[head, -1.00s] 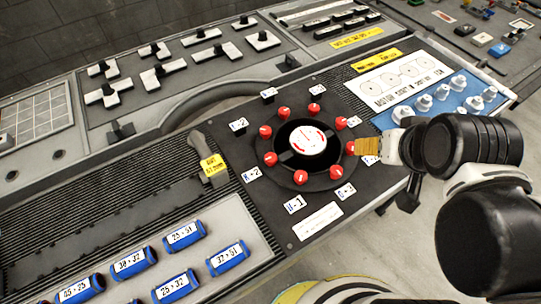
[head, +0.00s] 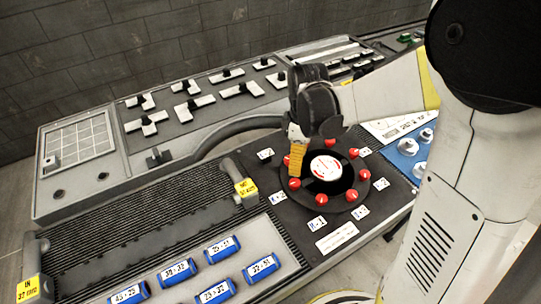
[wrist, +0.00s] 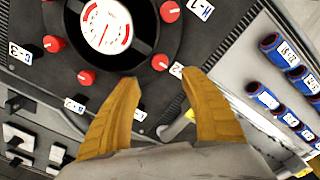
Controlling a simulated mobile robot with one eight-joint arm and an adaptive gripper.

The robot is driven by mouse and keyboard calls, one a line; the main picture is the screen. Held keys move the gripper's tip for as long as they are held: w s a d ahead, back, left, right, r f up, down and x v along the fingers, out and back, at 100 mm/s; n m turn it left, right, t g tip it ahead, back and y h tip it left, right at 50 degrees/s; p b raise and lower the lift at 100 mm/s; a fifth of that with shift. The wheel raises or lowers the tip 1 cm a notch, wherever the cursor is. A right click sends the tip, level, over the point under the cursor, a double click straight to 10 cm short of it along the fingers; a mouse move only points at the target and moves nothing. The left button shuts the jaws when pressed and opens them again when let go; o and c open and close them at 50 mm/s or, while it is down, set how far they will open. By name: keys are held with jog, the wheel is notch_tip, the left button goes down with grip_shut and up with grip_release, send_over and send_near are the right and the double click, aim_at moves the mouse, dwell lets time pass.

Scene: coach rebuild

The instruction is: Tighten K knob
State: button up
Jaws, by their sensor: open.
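A round black dial (head: 349,180) with a white and red centre (head: 326,168) sits on a dark panel, ringed by several red knobs with small white labels. My gripper (head: 295,175) is over the dial's left side, pointing down, fingers apart and empty. One red knob (head: 294,184) shows just below the fingertips. In the wrist view, my gripper (wrist: 161,76) has a red knob (wrist: 160,62) just beyond the gap between its yellow fingertips. The white label (wrist: 177,70) beside that knob is partly covered by a finger. I cannot read which label is K.
Other red knobs (wrist: 86,78) stand close around the dial. A grey lever with a yellow tag (head: 245,188) stands left of the dial. Blue labelled cylinders (head: 222,250) lie at the front, and blue-panel knobs (head: 407,147) at the right. Ribbed panel left is clear.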

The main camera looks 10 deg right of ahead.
aim_at(295, 182)
notch_tip(295, 182, down, 11)
jog(key=b, duration=0.4)
grip_shut()
